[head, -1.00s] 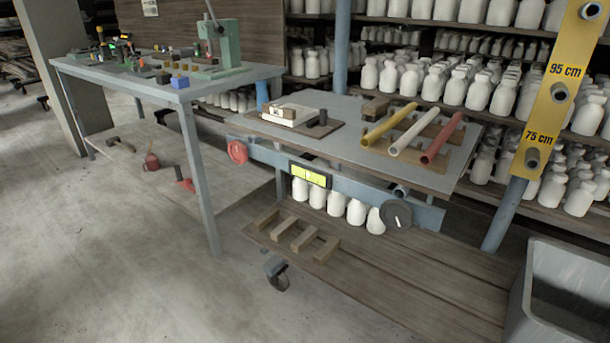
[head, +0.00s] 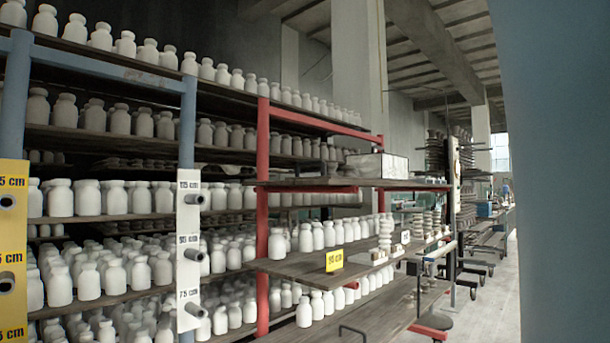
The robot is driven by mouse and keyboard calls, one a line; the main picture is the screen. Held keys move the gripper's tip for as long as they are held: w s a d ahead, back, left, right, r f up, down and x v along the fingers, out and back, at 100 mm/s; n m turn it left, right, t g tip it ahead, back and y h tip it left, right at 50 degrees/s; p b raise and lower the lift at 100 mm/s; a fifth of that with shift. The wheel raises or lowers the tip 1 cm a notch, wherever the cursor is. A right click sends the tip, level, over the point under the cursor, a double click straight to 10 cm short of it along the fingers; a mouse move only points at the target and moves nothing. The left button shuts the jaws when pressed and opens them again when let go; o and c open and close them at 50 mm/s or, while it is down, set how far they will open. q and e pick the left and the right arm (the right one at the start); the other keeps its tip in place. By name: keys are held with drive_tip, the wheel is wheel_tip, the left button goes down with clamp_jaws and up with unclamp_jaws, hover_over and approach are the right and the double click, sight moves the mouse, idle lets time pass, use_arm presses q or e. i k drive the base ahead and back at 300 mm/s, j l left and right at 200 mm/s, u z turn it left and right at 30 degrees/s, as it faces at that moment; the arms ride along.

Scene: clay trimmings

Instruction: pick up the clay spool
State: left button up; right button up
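Several pale ribbed pieces, spool-like in outline, stand on the middle shelf of the red-posted rack. The nearest is a tall ribbed piece (head: 385,234), upright among white bottles. More ribbed pieces (head: 417,227) stand farther along the same shelf. They are too small to tell which is the clay spool. Neither of my grippers is in view.
White bottles (head: 88,283) fill the blue-posted shelves at left. Height markers stand in front: yellow (head: 12,230) and white (head: 188,240). Open floor (head: 490,305) lies right of the rack.

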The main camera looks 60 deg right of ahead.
sight(330, 168)
drive_tip(key=z, duration=2)
drive_tip(key=i+j+u, duration=0.15)
drive_tip(key=i, duration=0.2)
drive_tip(key=i+u, duration=0.1)
drive_tip(key=i, duration=0.2)
